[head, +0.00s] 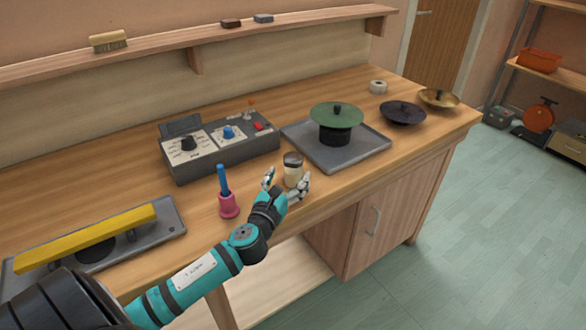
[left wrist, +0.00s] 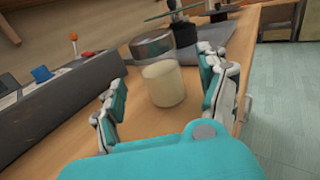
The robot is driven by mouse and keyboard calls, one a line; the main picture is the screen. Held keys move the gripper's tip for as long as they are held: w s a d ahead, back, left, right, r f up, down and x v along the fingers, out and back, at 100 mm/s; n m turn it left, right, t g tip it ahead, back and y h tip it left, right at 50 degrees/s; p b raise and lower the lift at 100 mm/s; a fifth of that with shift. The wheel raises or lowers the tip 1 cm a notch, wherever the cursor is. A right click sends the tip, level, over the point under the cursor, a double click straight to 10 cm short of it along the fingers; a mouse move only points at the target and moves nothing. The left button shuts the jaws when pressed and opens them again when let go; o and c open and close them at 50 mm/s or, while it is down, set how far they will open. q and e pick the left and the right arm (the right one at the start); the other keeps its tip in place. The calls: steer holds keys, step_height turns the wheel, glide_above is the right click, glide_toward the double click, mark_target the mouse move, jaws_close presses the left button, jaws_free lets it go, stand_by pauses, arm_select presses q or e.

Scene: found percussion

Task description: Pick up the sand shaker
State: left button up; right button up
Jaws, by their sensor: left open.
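The sand shaker (head: 293,170) looks like a small jar with cream-coloured contents and a grey metal lid. It stands on the bench top near the front edge. My left gripper (head: 286,184) is open, with one finger on each side of the shaker's lower part. In the left wrist view the shaker (left wrist: 163,85) shows between the two spread fingers of the gripper (left wrist: 162,92), with visible gaps on both sides. My right gripper is not in view.
A grey control box (head: 220,148) with knobs stands behind left. A pink cup with a blue handle (head: 228,203) is close left of my gripper. A grey tray (head: 365,150) with a green lid (head: 336,116) lies to the right. Dark and brass cymbals (head: 403,113) are further right.

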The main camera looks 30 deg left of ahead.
mark_target(290, 174)
arm_select(q)
steer(key=x, duration=0.4)
steer(key=shift+w+a, duration=0.1)
steer(key=shift+w, duration=0.15)
steer(key=shift+r, duration=0.1)
steer(key=shift+s, duration=0.1)
steer(key=shift+c, duration=0.4)
steer(key=c, duration=1.4)
